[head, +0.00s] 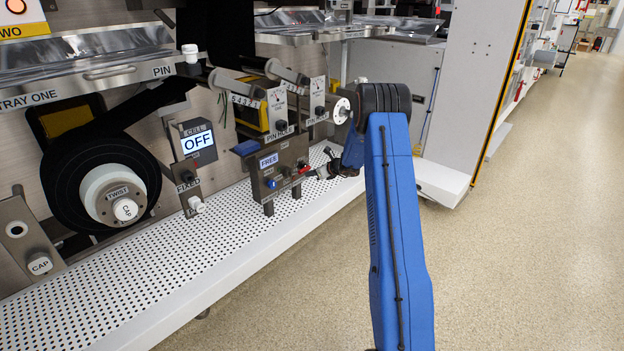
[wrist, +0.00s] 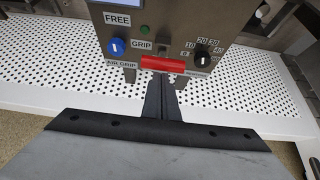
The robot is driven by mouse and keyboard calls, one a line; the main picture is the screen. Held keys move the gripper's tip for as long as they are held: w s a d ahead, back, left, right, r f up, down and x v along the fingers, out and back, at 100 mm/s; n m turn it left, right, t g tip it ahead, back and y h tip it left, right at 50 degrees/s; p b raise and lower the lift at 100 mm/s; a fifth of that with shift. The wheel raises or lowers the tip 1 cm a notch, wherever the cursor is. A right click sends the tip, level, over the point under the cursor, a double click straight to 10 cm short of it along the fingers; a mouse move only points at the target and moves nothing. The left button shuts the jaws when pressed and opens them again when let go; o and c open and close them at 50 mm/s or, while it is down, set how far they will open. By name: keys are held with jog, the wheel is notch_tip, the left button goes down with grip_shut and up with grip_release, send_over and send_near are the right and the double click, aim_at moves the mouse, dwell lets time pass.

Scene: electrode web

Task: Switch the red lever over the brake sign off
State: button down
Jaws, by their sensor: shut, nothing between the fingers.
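The red lever (wrist: 164,63) lies as a level bar across the front of a grey metal control box (wrist: 168,28) in the wrist view. In the head view the red lever (head: 304,169) is small at the box's right side. My gripper (wrist: 161,80) is shut and empty, its fingertips just below the middle of the lever; whether they touch it I cannot tell. In the head view my gripper (head: 316,174) is close in front of the box. I cannot read a brake sign; the area under the lever is partly hidden by the lever and fingers.
The box carries a FREE display (wrist: 117,19), a blue knob (wrist: 116,47), a green button (wrist: 145,30) and a black dial (wrist: 203,60). A white perforated shelf (head: 170,250) runs below. An OFF display (head: 198,140) stands left. The floor (head: 540,220) at right is clear.

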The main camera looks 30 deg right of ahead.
jog(key=shift+g+h, duration=0.3)
jog(key=shift+g, duration=0.4)
jog(key=shift+w+a+r, duration=0.2)
jog(key=shift+w+r, duration=0.3)
jog(key=shift+r, duration=0.25)
jog(key=shift+w+a+r, duration=0.15)
jog(key=shift+w+r, duration=0.4)
jog(key=shift+r, duration=0.25)
jog(key=shift+w+a+r, duration=0.2)
jog(key=shift+w+r, duration=0.3)
jog(key=shift+r, duration=0.25)
jog(key=shift+w+a+r+g+h, duration=0.25)
jog(key=shift+w+r+g, duration=0.3)
jog(key=shift+w+g, duration=0.15)
jog(key=shift+w+a+r+g+h, duration=0.15)
jog(key=shift+w+a+r+g, duration=0.1)
jog(key=shift+w+r+g, duration=0.35)
jog(key=shift+w+a+r, duration=0.3)
jog(key=shift+w, duration=0.55)
jog(key=shift+w+a+r, duration=0.25)
jog(key=shift+w+a, duration=0.05)
jog(key=shift+w, duration=0.5)
jog(key=shift+w+a+r, duration=0.3)
jog(key=shift+w, duration=0.55)
jog(key=shift+a, duration=0.1)
